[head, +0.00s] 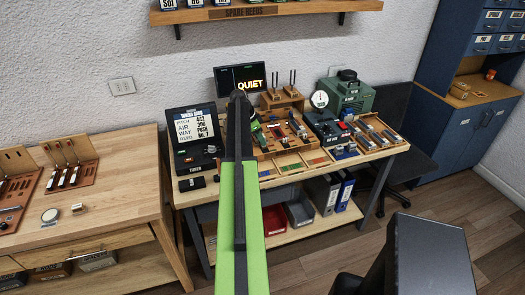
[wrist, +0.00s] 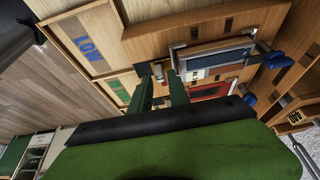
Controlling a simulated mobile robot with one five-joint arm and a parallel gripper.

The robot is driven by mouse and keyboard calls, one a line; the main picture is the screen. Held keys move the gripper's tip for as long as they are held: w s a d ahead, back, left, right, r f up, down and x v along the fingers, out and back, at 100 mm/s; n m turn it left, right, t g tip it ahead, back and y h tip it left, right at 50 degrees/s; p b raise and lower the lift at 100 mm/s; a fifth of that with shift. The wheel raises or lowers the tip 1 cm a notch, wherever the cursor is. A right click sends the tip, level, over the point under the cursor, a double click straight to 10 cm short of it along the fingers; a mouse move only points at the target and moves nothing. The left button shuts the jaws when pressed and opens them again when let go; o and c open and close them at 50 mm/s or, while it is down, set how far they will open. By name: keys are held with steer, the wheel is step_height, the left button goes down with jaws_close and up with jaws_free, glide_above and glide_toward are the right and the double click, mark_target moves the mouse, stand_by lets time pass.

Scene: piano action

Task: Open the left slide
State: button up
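My gripper (wrist: 162,92) shows in the wrist view as two dark green fingers with a gap between them, and I see nothing held there. Their tips are close to a wooden fixture with a metal-framed slide (wrist: 215,58) and a red part (wrist: 212,91); I cannot tell whether they touch. In the head view, my arm runs up the middle to the wooden tray (head: 263,147) on the workbench and hides its left part. I cannot tell which piece is the left slide, nor its position.
A tuning device with a lit panel (head: 194,124) stands left of my arm. A screen reading QUIET (head: 241,79) is behind the tray. A green case (head: 350,95) and another tray (head: 378,131) are to the right. A wooden desk (head: 110,190) is at left.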

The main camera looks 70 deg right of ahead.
steer(key=shift+b+x, duration=0.3)
steer(key=shift+x, duration=0.6)
steer(key=shift+r, duration=0.1)
jaws_close()
stand_by(0.6)
